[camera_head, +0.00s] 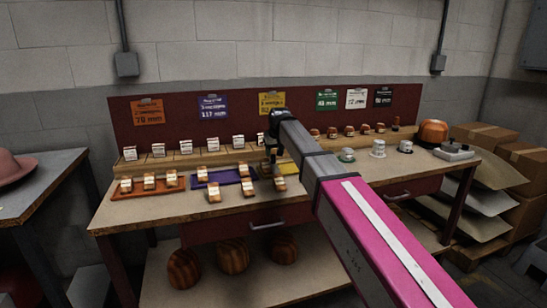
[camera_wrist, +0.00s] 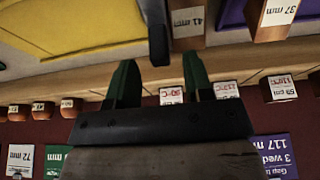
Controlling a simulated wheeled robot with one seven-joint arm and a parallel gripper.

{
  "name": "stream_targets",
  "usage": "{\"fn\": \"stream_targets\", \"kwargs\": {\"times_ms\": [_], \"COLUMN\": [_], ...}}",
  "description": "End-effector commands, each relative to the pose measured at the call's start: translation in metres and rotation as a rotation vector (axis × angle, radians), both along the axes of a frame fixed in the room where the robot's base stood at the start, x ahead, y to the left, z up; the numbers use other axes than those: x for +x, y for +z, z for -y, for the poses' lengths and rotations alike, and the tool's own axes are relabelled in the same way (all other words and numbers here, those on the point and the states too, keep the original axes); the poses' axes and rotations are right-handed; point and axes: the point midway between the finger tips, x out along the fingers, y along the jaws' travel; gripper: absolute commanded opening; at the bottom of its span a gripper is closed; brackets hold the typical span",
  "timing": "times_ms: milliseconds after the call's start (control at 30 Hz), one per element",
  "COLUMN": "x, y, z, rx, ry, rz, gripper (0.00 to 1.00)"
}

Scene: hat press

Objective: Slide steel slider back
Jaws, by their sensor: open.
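I cannot clearly make out a steel slider in either view. A small grey device (camera_head: 453,151) at the right end of the bench is metallic, but too small to tell its parts. My gripper (camera_head: 273,166) is over the middle of the bench, near the yellow tray, far left of that device. In the wrist view my gripper (camera_wrist: 158,62) shows two green fingers spread apart. A dark bar (camera_wrist: 155,28) shows between and beyond the fingertips; I cannot tell what it belongs to. I see nothing gripped.
Wooden blocks with white labels stand on a ledge and on an orange tray (camera_head: 148,188), a purple tray (camera_head: 230,176) and a yellow tray (camera_head: 289,168). Small pots (camera_head: 378,148) and a brown hat block (camera_head: 433,131) stand right. Bare bench (camera_head: 130,215) shows front left.

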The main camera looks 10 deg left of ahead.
Motion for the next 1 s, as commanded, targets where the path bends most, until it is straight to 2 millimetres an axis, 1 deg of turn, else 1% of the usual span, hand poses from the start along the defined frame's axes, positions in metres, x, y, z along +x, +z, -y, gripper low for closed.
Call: {"fn": "stream_targets", "kwargs": {"times_ms": [33, 100, 233, 367, 600, 667, 700, 733, 767, 1000], "x": [0.003, 0.006, 0.008, 0.010, 0.010, 0.010, 0.010, 0.010, 0.010, 0.012], "y": [-0.007, -0.014, -0.024, -0.027, -0.027, -0.027, -0.027, -0.027, -0.027, -0.027], "z": [-0.002, -0.003, -0.005, -0.006, -0.006, -0.006, -0.006, -0.006, -0.006, -0.002], "rx": [-0.001, 0.000, 0.000, 0.001, 0.001, 0.001, 0.001, 0.001, 0.001, 0.001], "ry": [0.000, 0.000, 0.000, 0.000, 0.000, 0.000, 0.000, 0.000, 0.000, -0.001], "rz": [-0.001, 0.000, 0.000, 0.001, 0.001, 0.001, 0.001, 0.001, 0.001, 0.001], "gripper": [0.47, 0.47, 0.47, 0.47, 0.47, 0.27, 0.14, 0.04, 0.00, 0.00]}}
